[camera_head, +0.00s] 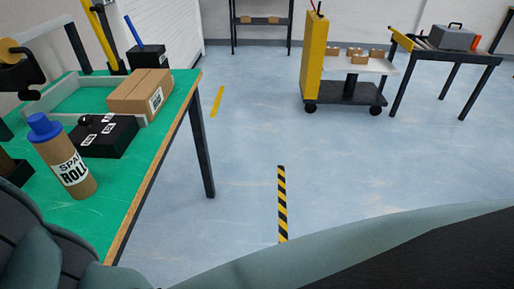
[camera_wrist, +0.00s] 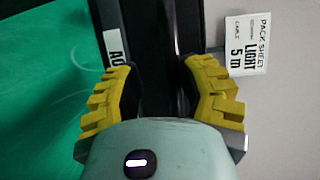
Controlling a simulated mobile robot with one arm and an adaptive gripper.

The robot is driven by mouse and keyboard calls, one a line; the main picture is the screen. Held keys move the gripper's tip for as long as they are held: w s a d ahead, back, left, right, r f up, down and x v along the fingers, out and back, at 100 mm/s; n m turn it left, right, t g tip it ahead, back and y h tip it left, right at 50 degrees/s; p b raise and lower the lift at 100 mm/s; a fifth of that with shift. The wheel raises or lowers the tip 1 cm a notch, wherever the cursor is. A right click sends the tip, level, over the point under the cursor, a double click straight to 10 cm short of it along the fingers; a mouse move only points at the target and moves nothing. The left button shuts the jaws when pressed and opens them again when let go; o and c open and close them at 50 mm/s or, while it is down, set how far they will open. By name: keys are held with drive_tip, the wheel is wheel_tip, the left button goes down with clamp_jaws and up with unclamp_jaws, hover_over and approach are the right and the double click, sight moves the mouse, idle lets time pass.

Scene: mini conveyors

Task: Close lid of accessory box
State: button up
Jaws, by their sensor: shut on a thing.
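In the wrist view, a black box (camera_wrist: 140,12) with a white label (camera_wrist: 116,45) starting "AC" lies below my gripper; it appears to be the accessory box. My gripper (camera_wrist: 160,78) has its yellow fingers on either side of a dark raised part of it, which looks like the lid (camera_wrist: 158,40). The fingers are shut on that part. How far the lid stands open cannot be told. My gripper does not show in the head view. There, a black box with white labels (camera_head: 103,140) sits on the green table; whether it is the same box is unclear.
A pack sheet (camera_wrist: 248,45) lies on a grey surface right of the fingers. A yellow cart (camera_head: 315,55) stands farther off across open floor.

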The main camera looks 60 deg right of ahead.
drive_tip(key=shift+o, duration=1.3)
drive_tip(key=shift+w+a+r, duration=0.1)
drive_tip(key=shift+w+r, duration=0.05)
drive_tip(key=shift+v, duration=3.8)
